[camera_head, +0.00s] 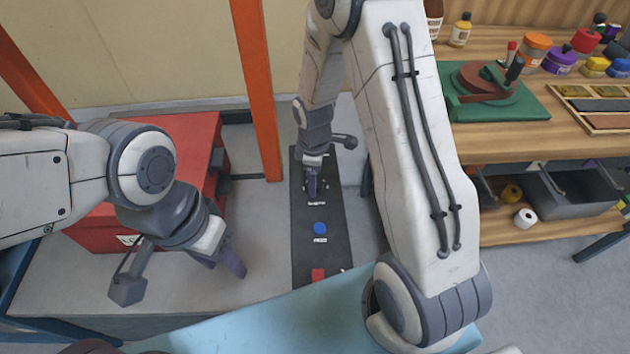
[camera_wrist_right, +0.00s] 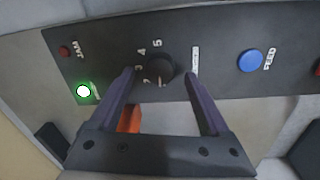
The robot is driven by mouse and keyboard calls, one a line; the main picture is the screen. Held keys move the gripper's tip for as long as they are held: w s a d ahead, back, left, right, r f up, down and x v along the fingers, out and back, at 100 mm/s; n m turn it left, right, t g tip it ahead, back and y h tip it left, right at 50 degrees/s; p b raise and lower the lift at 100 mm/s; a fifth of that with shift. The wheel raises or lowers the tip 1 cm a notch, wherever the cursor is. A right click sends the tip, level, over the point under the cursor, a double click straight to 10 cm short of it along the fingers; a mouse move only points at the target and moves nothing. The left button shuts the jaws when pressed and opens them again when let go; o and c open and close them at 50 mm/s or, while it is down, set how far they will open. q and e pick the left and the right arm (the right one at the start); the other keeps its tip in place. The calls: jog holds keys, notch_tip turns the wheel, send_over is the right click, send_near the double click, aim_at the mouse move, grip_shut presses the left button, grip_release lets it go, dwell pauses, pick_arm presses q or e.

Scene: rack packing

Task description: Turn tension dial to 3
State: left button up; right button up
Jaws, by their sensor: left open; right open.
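The tension dial (camera_wrist_right: 160,68) is a black round knob on a dark control panel (camera_wrist_right: 220,50), with white numbers beside it, 5, 4 and 3 among them. A pale mark shows at the knob's lower edge in the wrist view. My right gripper (camera_wrist_right: 158,76) is open, its two purple-grey fingers on either side of the knob; I cannot tell whether they touch it. In the head view my right gripper (camera_head: 312,188) points down over the panel and hides the dial. My left gripper (camera_head: 226,262) is open and empty, left of the panel.
A blue FEED button (camera_wrist_right: 250,61) sits beside the dial, with a red button (camera_head: 318,274) beyond. A lit green lamp (camera_wrist_right: 83,91) and small red light (camera_wrist_right: 64,51) are on the other side. A red box (camera_head: 190,140) and orange post (camera_head: 260,90) stand left of the panel.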

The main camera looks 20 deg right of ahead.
jog(key=shift+f, duration=0.75)
grip_shut()
